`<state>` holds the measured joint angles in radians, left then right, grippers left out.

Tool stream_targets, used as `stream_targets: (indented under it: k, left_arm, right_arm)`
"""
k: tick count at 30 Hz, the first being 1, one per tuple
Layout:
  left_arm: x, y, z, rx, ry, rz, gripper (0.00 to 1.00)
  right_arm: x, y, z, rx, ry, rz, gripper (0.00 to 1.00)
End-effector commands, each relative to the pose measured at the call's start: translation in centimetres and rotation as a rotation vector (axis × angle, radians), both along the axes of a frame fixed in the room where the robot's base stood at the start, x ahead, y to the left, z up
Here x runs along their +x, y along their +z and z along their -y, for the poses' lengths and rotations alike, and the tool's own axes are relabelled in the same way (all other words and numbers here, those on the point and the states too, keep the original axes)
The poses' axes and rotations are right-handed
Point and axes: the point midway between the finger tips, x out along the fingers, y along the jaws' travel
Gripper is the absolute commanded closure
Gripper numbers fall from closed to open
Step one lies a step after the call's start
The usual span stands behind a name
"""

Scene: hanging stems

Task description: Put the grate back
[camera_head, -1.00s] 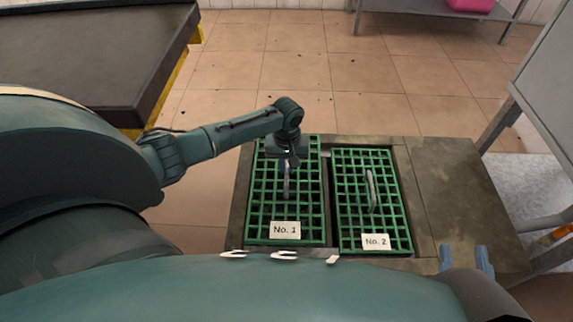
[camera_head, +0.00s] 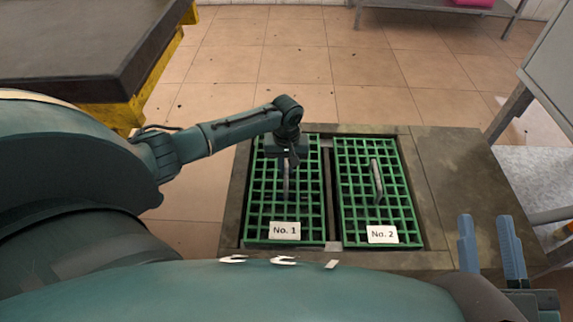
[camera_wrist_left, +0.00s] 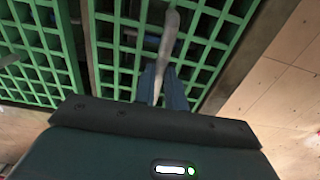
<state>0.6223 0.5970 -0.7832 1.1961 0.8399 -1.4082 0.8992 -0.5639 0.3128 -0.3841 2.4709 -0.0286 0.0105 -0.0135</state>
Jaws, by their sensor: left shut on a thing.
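Green grate No. 1 (camera_head: 256,205) lies over the left part of the stone-framed floor opening, its white label at the near end. I cannot tell whether it sits flush or slightly raised. My left gripper (camera_head: 287,163) is above its far half, shut on its upright grey handle (camera_head: 287,184). In the left wrist view, the left gripper's fingers (camera_wrist_left: 161,84) close around the lower end of the handle (camera_wrist_left: 168,38). Green grate No. 2 (camera_head: 352,200) lies to the right, with its own grey handle (camera_head: 377,180) free. My right gripper (camera_head: 487,218) is open and empty at the lower right.
The stone surround (camera_head: 450,190) borders the grates, with a narrow dark gap between them. A dark-topped table (camera_head: 90,45) with a yellow frame stands at the upper left. A grey metal stand (camera_head: 550,75) is at the right. Tiled floor (camera_head: 290,60) beyond is mostly clear.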

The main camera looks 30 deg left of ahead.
Motion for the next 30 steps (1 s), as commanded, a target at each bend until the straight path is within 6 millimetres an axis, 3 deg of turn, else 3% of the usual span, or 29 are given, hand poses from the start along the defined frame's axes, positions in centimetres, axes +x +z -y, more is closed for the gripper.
stream_targets:
  k: [20, 21, 30]
  left_arm:
    - [0.2, -0.9, 0.0, -0.001, -0.001, 0.006, 1.0]
    - [0.0, -1.2, 0.0, 0.001, -0.001, 0.001, 0.87]
    - [0.0, -1.2, 0.0, 0.0, 0.0, 0.0, 0.66]
  right_arm:
    - [0.0, 0.0, 0.0, -0.001, 0.0, -0.004, 0.66]
    - [0.0, 0.0, 0.0, -0.001, 0.0, -0.005, 0.66]
    - [-0.1, -0.4, 0.0, -0.002, -0.001, -0.016, 0.66]
